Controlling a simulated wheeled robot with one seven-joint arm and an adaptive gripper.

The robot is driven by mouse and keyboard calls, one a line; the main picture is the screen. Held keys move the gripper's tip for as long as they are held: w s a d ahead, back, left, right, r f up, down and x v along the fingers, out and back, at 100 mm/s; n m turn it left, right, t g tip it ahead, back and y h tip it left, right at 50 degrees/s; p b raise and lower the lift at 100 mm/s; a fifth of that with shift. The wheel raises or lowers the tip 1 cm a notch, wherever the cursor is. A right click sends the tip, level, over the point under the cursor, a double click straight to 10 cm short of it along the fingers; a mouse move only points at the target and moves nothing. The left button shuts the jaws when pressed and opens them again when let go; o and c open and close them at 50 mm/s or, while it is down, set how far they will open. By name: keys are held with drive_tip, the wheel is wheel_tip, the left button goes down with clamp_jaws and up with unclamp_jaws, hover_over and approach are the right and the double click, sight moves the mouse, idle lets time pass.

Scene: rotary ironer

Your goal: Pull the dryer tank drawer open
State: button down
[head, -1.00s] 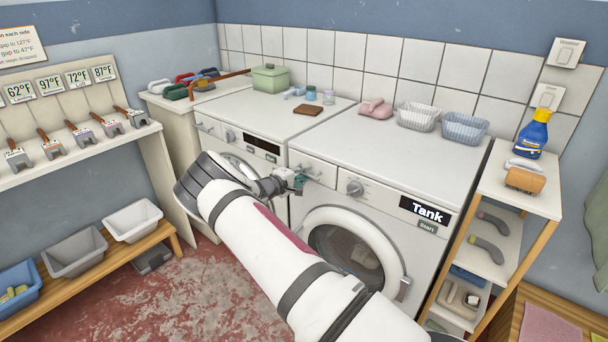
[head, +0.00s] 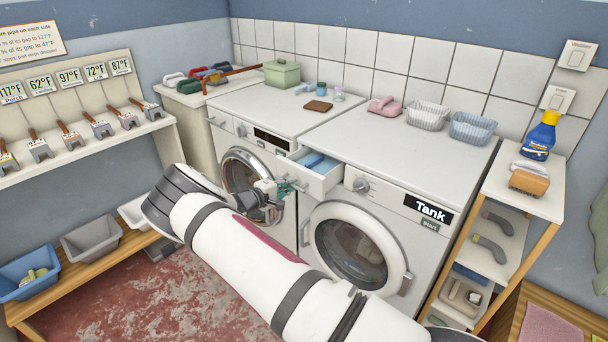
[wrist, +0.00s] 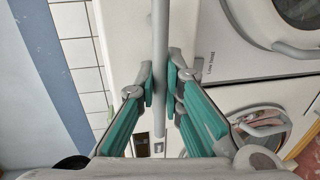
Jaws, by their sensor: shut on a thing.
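The dryer (head: 350,240) is the right-hand white machine, with a "Tank" display. Its tank drawer (head: 318,180) sticks out at the upper left of the front, with something blue visible inside it. My gripper (head: 284,189) is in front of the drawer. In the wrist view, the teal fingers of my gripper (wrist: 160,88) are closed on the grey bar handle (wrist: 160,40), one finger on each side. In the head view the handle is mostly hidden behind the gripper.
A washer (head: 245,165) with a round door stands left of the dryer. A narrow shelf (head: 520,195) with a spray bottle (head: 540,138) and brushes stands at right. Baskets (head: 472,128) sit on the dryer top. A low bench with bins (head: 92,240) is at left.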

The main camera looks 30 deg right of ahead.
drive_tip(key=f+v, duration=0.1)
drive_tip(key=v, duration=0.7)
drive_tip(key=shift+f+p, duration=0.35)
drive_tip(key=shift+s, duration=0.1)
drive_tip(key=c, duration=1.7)
unclamp_jaws()
drive_tip(key=shift+a, duration=0.2)
drive_tip(key=v, duration=1.1)
drive_tip(key=shift+s+a+r, duration=0.15)
drive_tip(key=shift+a, duration=0.2)
drive_tip(key=shift+r, duration=0.1)
